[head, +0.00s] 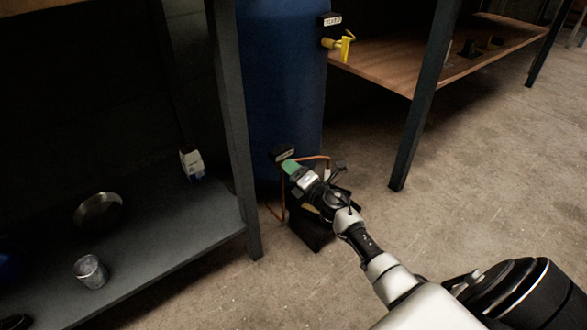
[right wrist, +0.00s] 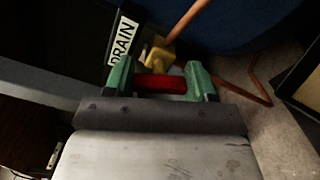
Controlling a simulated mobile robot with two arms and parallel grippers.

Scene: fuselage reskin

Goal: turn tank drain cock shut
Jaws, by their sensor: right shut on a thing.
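The blue tank (head: 280,75) stands upright in the head view; its side also shows in the right wrist view (right wrist: 235,22). Low on it is the drain cock, with a brass body (right wrist: 160,54) and a red handle (right wrist: 160,84). My right gripper (head: 287,165) reaches down to the tank's foot. In the right wrist view its green fingertips (right wrist: 160,82) are shut on the red handle, one at each end. In the head view the gripper hides the cock. A white "DRAIN" label (right wrist: 123,41) is beside the cock. My left gripper is not in view.
A yellow-handled valve (head: 343,45) sits higher on the tank. A copper pipe (right wrist: 188,30) runs from the cock. A dark shelf (head: 150,240) with a metal cup (head: 90,271) is on the left. A wooden bench (head: 400,58) is on the right. Concrete floor (head: 480,160) is clear on the right.

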